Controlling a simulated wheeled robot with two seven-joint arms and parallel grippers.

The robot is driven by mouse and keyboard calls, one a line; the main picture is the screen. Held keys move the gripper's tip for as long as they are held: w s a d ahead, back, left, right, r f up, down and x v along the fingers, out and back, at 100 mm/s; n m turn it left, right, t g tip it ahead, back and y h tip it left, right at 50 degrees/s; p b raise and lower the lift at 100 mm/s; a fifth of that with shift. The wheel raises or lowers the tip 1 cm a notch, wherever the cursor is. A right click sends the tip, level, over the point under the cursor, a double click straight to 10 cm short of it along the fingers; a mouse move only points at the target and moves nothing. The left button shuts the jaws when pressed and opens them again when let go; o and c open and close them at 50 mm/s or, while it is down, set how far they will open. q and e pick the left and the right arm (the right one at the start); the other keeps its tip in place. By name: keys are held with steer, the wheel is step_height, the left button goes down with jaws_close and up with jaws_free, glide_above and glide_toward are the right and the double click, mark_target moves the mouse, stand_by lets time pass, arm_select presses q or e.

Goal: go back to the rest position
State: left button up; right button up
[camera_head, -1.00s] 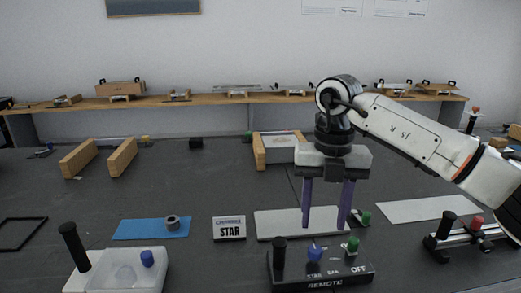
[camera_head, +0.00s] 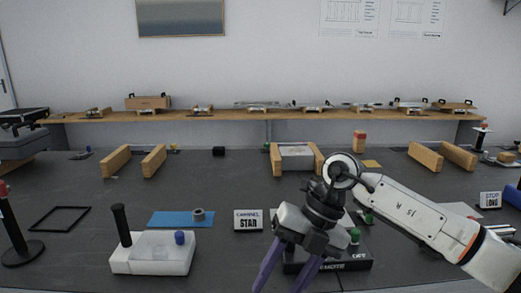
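My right gripper (camera_head: 290,271) is in the lower middle of the head view, its arm coming in from the right. Its two purple fingers point down and to the left and are spread apart, with nothing visible between them. It is in front of the dark remote box (camera_head: 355,262) and hides much of it. A green knob (camera_head: 354,236) on the box shows just right of the gripper. My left gripper is not in the view.
A white box with a black handle (camera_head: 150,258) and a blue knob stands at left. A "STAR" sign (camera_head: 248,220) and a blue mat (camera_head: 181,219) lie behind it. Wooden blocks (camera_head: 115,161) stand farther back. A black frame (camera_head: 58,219) lies at far left.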

steer(key=s+a+r+m+g+y, duration=0.1)
steer(key=s+a+y, duration=0.35)
steer(key=a, duration=0.25)
steer(key=s+a+r+g+y, duration=0.1)
steer(key=s+a+y, duration=0.3)
steer(key=a+y, duration=0.25)
steer(key=w+d+m+t+y, duration=0.35)
steer(key=w+m+t, duration=0.25)
steer(key=m+t, duration=0.9)
steer(key=d+f+m+t+h, duration=0.5)
steer(key=d+f+m+h, duration=0.6)
steer(key=f+m, duration=0.15)
steer(key=s+d+f+m+g+h, duration=0.2)
steer(key=s+d+f, duration=0.3)
steer(key=s+f, duration=0.4)
steer(key=s+d+f+m+g+h, duration=0.3)
steer(key=s+d+f+g+h, duration=0.1)
steer(key=s+f, duration=0.5)
step_height(320, 180, down, 3)
steer(key=shift+d+r+m+g, duration=0.15)
steer(key=shift+d+m+g, duration=0.2)
steer(key=shift+d+g, duration=0.55)
